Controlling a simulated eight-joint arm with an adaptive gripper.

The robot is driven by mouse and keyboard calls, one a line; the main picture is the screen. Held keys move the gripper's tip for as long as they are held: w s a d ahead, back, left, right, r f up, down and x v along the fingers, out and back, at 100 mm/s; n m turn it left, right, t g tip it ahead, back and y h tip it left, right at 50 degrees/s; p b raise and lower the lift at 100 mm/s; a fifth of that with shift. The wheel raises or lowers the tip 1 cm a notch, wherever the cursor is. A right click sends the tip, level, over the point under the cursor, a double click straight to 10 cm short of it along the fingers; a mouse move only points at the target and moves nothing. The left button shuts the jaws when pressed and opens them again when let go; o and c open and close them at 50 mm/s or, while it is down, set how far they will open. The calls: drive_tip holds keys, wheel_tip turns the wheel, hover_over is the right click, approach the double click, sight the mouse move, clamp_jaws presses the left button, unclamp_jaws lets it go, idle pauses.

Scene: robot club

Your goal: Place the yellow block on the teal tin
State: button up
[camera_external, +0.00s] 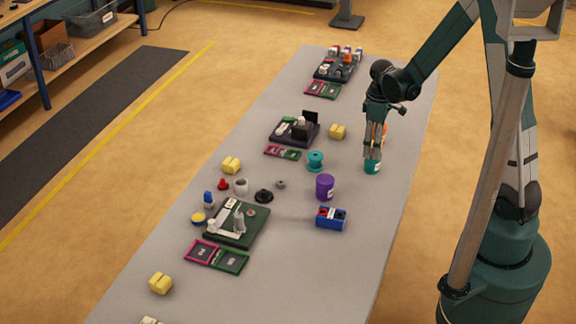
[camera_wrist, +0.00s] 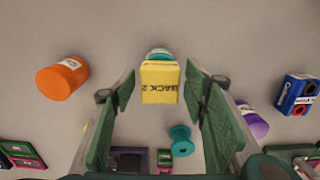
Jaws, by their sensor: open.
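The yellow block (camera_wrist: 160,84), with dark lettering, lies between my fingers in the wrist view. It appears to rest on top of the teal tin (camera_wrist: 158,53), whose rim shows just beyond it. The teal tin (camera_external: 372,167) stands near the table's right edge in the external view, right under my gripper (camera_external: 373,152). My gripper (camera_wrist: 160,98) is open, with a gap between each finger and the block. In the external view my fingers mostly hide the block. The contact between block and tin is not clearly visible.
An orange tin (camera_wrist: 62,77) stands close by. A teal spool (camera_external: 315,161), a purple tin (camera_external: 325,187) and a blue box (camera_external: 331,218) are nearby. Bare table (camera_external: 365,215) lies in front of the tin.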

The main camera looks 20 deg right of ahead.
drive_tip(key=shift+r, duration=0.15)
wheel_tip(320, 180, up, 12)
drive_tip(key=p, duration=0.1)
drive_tip(key=shift+p, duration=0.3)
idle(0.6)
idle(0.6)
drive_tip(key=s+d+r+m+t, duration=0.3)
drive_tip(key=s+r+m, duration=0.1)
drive_tip(key=s+r, duration=0.4)
drive_tip(key=s+d+r+m+t, duration=0.3)
drive_tip(key=s+r, duration=0.5)
drive_tip(key=s, duration=0.4)
drive_tip(key=shift+r+m+t, duration=0.4)
drive_tip(key=shift+m+t, duration=0.2)
drive_tip(key=shift+m, duration=0.4)
drive_tip(key=shift+s, duration=0.1)
